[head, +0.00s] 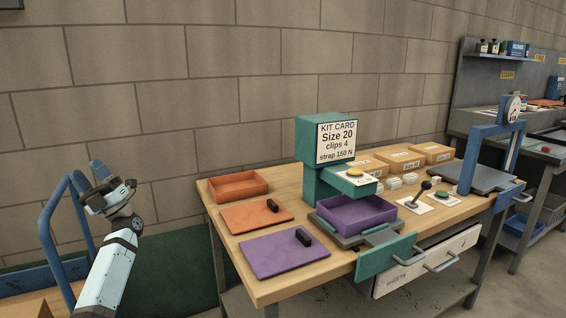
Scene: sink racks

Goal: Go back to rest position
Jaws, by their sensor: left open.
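My left gripper (92,178) is raised at the left of the head view, beside the workbench and apart from it. It is open, and I see nothing held in it. Its fingers partly overlap a blue tubular handle (47,225) behind, so their outline is hard to make out. My right gripper is not in view.
The wooden workbench (290,278) holds an orange tray (238,187), an orange lid (250,217), a purple lid (280,256) and a teal press (318,140) with a purple tray (355,214). Small cartons (400,160) stand behind. A blue-framed device (490,150) stands at right.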

